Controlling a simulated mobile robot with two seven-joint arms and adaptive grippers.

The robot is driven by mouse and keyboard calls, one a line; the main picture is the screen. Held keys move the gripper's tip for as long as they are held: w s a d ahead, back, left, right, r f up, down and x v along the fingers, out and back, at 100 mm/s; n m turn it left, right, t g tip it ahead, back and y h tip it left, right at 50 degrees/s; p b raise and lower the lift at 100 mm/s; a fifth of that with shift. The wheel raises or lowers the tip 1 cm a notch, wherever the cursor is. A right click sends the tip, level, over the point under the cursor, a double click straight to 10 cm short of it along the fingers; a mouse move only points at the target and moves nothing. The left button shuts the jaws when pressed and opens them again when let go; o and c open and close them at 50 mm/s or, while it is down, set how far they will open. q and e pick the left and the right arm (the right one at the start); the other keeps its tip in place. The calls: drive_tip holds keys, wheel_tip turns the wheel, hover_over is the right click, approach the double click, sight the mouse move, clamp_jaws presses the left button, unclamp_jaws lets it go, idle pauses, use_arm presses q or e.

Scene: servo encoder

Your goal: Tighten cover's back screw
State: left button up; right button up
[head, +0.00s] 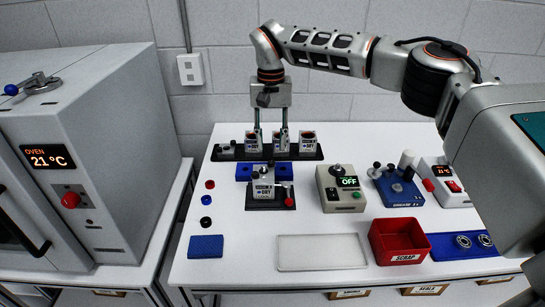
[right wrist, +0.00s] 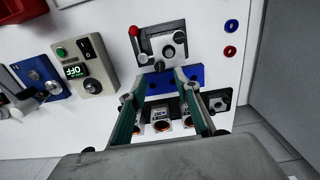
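My right gripper (head: 271,147) points down behind the unit, over the blue block and rack area. In the right wrist view its two fingers (right wrist: 165,72) are spread apart, with nothing held between them. My left gripper is not in view.
A blue block (head: 244,172) lies behind the fixture; a black rack (head: 235,155) holding several units stands behind that. To the right are a grey OFF box (head: 342,188), a blue stand (head: 398,192), a red SCRAP bin (head: 399,241) and a blue mat (head: 445,248). An oven (head: 80,150) stands left.

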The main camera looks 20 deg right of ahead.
sight(272, 161)
wheel_tip(272, 161, down, 6)
drive_tip(key=shift+r, duration=0.1)
drive_tip(key=shift+c, duration=0.4)
clamp_jaws()
